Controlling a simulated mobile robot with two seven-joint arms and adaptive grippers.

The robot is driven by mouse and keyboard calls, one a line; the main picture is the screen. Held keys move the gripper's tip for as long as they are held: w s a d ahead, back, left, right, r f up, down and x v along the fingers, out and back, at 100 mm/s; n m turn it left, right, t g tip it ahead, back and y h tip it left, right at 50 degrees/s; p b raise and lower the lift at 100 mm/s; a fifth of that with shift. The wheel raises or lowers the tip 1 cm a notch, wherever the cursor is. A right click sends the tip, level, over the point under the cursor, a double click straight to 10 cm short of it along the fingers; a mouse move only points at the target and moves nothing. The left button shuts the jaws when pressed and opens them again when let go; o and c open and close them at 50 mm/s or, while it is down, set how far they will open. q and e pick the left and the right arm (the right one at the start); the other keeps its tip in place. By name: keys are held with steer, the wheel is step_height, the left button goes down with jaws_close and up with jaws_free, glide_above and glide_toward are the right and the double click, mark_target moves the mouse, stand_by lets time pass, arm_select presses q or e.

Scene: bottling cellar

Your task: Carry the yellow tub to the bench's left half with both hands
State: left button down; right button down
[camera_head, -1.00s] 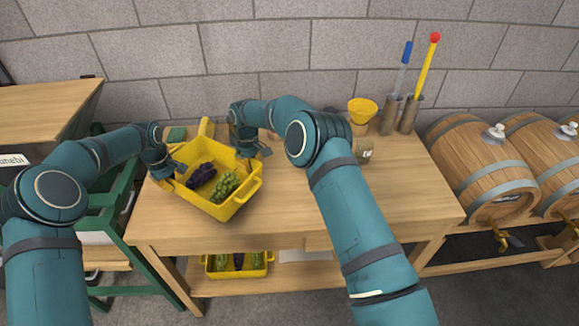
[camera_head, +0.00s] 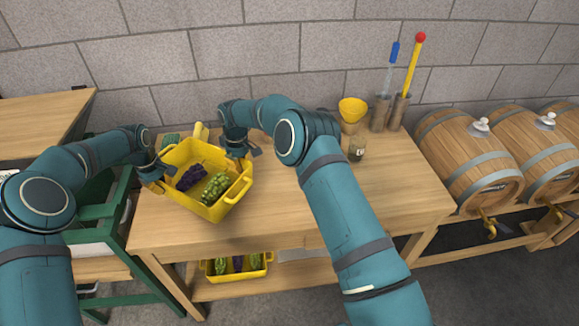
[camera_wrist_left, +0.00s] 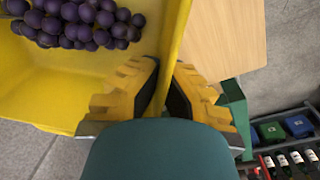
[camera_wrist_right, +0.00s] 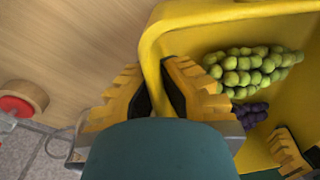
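The yellow tub (camera_head: 211,212) is over the left half of the bench (camera_head: 300,225), holding dark purple grapes (camera_head: 191,177) and green grapes (camera_head: 216,187). My left gripper (camera_head: 155,182) is at the tub's left side. In the left wrist view its fingers (camera_wrist_left: 168,90) are closed on either side of the tub's wall. My right gripper (camera_head: 240,153) is at the back right side. In the right wrist view its fingers (camera_wrist_right: 160,88) are closed on the wall, beside the green grapes. Whether the tub's underside touches the bench is hidden.
A green block (camera_head: 171,139) and a yellow object (camera_head: 201,132) are behind the tub. A yellow funnel (camera_head: 353,108), a small jar (camera_head: 357,150) and brush holders (camera_head: 397,112) stand at the back right. Another yellow tub (camera_head: 237,273) is on the lower shelf. The bench's front right is clear.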

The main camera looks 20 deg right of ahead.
mark_target(166, 194)
arm_select(q)
steer(key=shift+f, duration=0.15)
arm_select(e)
steer(key=shift+f, duration=0.15)
